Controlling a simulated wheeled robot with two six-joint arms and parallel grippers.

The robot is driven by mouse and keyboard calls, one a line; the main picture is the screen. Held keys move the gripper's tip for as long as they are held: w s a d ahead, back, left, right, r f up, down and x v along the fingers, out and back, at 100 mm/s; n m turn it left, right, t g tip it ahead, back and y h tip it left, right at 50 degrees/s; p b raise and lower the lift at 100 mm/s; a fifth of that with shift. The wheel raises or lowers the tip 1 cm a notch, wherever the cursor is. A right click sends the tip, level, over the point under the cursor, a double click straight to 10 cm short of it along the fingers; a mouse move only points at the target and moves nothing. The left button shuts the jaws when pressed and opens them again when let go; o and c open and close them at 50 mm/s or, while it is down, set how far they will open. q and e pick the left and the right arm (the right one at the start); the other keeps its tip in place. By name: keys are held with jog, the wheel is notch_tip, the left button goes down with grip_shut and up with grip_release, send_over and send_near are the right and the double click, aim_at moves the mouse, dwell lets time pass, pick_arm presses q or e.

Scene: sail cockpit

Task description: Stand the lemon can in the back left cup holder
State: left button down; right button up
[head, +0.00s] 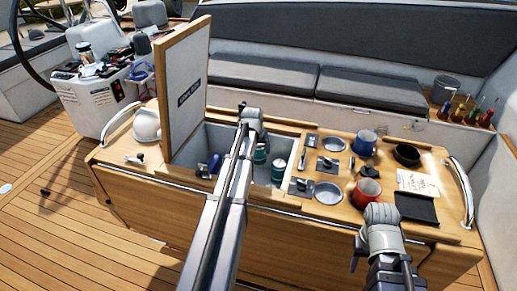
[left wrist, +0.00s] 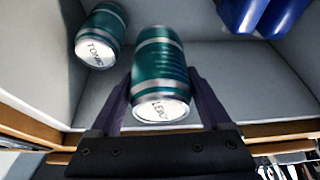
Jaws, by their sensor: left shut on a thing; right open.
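The lemon can (left wrist: 158,72) is green with silver bands, its lid lettering partly cut off. It is between the fingers of my left gripper (left wrist: 160,82), which is shut on it inside the open locker. In the head view the lemon can (head: 260,154) shows beside my left arm, which hides part of the locker; the left gripper (head: 249,122) shows only partly. The back left cup holder (head: 333,144) is a round metal recess, empty. My right gripper (head: 381,225) is open in front of the table's right part, its fingers mostly hidden.
A green tonic can (left wrist: 101,37) and blue bottles (left wrist: 262,14) share the locker (head: 212,131). The raised lid (head: 184,92) stands at its left. The front left cup holder (head: 328,193) is empty. A blue mug (head: 365,143) and red mug (head: 367,191) stand to the right.

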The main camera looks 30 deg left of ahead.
notch_tip(320, 180, up, 16)
jog(key=p, duration=1.5)
jog(key=shift+f, duration=0.2)
jog(key=shift+w, duration=0.1)
